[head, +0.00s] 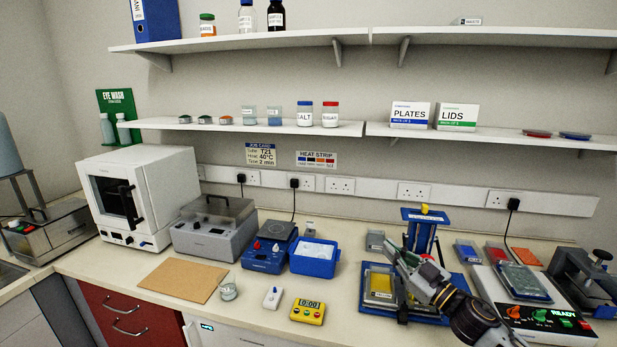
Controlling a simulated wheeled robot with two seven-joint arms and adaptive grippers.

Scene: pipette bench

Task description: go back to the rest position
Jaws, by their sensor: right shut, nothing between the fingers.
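My right arm comes in from the lower right. My right gripper (398,256) is shut and empty. It shows in front of a blue stand (421,232) with a yellow piece on top, above a blue tray (371,308) that carries a yellow-topped block (381,286). The arm hides part of the tray and of the stand's lower part. I cannot tell whether the gripper touches the stand. My left gripper is not in view.
Right of the arm is a white device reading READY (541,319) with a plate on it (523,281). A yellow timer (308,312), blue tub (315,258), small glass jar (229,291) and brown board (184,280) lie left. Shelves (240,125) hang above.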

